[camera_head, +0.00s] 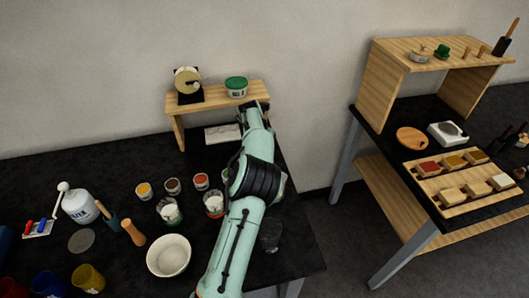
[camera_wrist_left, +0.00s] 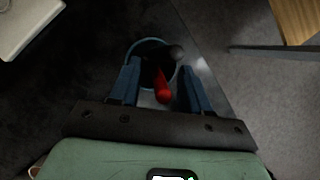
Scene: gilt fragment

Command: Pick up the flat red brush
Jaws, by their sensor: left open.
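In the left wrist view a red handle (camera_wrist_left: 162,88), apparently the brush's, stands in a round cup with a blue-grey rim (camera_wrist_left: 148,43). The rest of the brush is hidden inside the cup. My left gripper (camera_wrist_left: 163,78) is open, with one blue finger on each side of the red handle and visible gaps between. A rounded grey thing (camera_wrist_left: 177,52) shows beside the handle at the cup's rim. In the head view my arm covers this area, and I cannot make out the brush, the cup or the fingers there. My right gripper is not in view.
A small wooden shelf (camera_head: 211,101) stands at the back of the black table. A white bowl (camera_head: 168,256), small paint pots (camera_head: 172,186) and jars stand left of my arm. The table's right edge is close by. A second workbench (camera_head: 375,110) stands farther right.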

